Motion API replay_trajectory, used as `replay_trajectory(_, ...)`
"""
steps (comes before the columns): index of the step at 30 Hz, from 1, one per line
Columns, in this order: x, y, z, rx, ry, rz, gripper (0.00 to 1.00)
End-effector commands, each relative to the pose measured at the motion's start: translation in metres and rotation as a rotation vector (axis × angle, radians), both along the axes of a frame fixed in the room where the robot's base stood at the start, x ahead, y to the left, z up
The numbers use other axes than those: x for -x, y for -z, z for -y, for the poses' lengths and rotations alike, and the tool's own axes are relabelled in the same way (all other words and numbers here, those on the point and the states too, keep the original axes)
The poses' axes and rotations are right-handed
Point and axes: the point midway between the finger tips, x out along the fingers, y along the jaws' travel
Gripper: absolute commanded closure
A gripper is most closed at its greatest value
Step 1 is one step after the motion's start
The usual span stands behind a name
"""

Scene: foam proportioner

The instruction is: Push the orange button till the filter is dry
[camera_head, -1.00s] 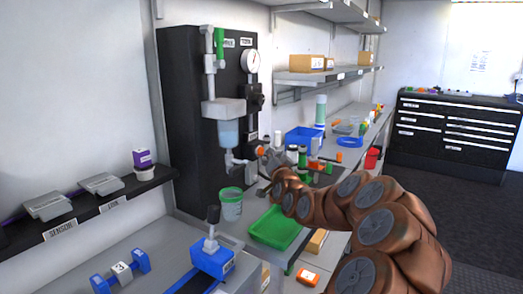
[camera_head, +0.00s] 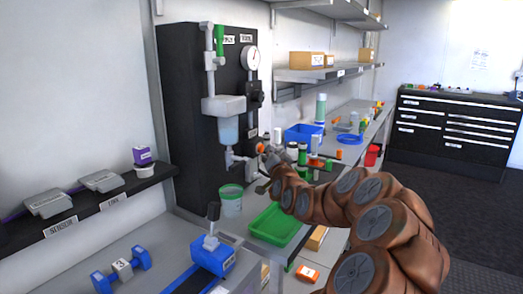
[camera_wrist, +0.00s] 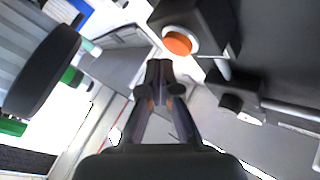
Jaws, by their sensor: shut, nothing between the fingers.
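The orange button (camera_head: 260,147) sits on a dark box on the right side of the black panel (camera_head: 188,120). In the wrist view the button (camera_wrist: 177,43) has a pale collar and lies just beyond and right of my fingertips. My gripper (camera_wrist: 158,66) is shut and empty, pointing toward it; contact is not visible. In the head view my gripper (camera_head: 268,160) is small, just below and right of the button. The filter's clear bowl (camera_head: 228,130) hangs under a grey head (camera_head: 223,106) and looks bluish; its water level is hard to read.
A round gauge (camera_head: 250,57) is above the button. A grey outlet elbow (camera_head: 240,165) and a green-rimmed cup (camera_head: 231,200) are below the filter. A green tray (camera_head: 275,225) lies on the bench under my arm. Bottles and a blue bin (camera_head: 303,134) stand behind.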

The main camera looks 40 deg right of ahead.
Motion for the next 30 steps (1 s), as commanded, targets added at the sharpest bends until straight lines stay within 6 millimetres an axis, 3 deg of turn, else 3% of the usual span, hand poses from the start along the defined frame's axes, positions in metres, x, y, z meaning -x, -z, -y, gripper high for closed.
replay_trajectory(30, -0.0082, 0.0000, -0.0026, 0.000, 0.000, 0.000, 1.00)
